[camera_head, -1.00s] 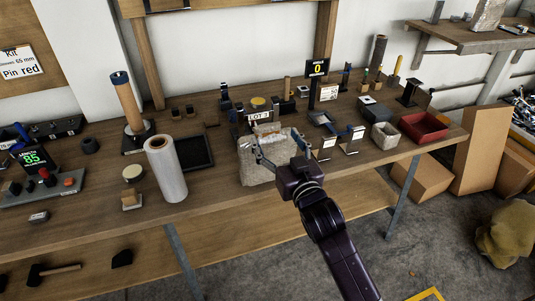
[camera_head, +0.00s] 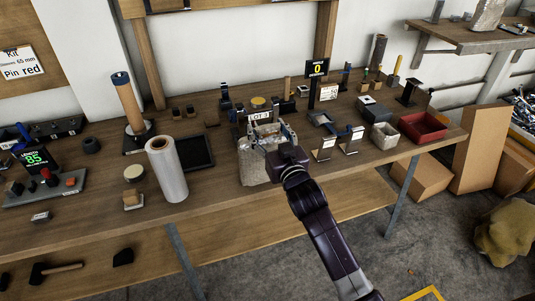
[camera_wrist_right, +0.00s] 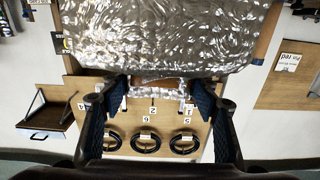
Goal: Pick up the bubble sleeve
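The bubble sleeve (camera_head: 256,167) is a pale, silvery, bumpy pouch standing near the front edge of the workbench, by the LOT sign. In the right wrist view the shiny bubbled sleeve (camera_wrist_right: 165,35) fills the top middle. My right gripper (camera_head: 272,137) is at the sleeve's upper part in the head view and hides some of it. In the right wrist view the fingers (camera_wrist_right: 160,95) are wide apart, with a narrow silvery edge between their tips. I cannot tell whether they touch it. My left gripper is not in view.
A white roll (camera_head: 166,169) stands left of the sleeve, with a black tray (camera_head: 196,152) behind it. A grey bin (camera_head: 384,136) and a red bin (camera_head: 424,126) stand to the right. Small stands with cards (camera_head: 324,154) are close to my right gripper.

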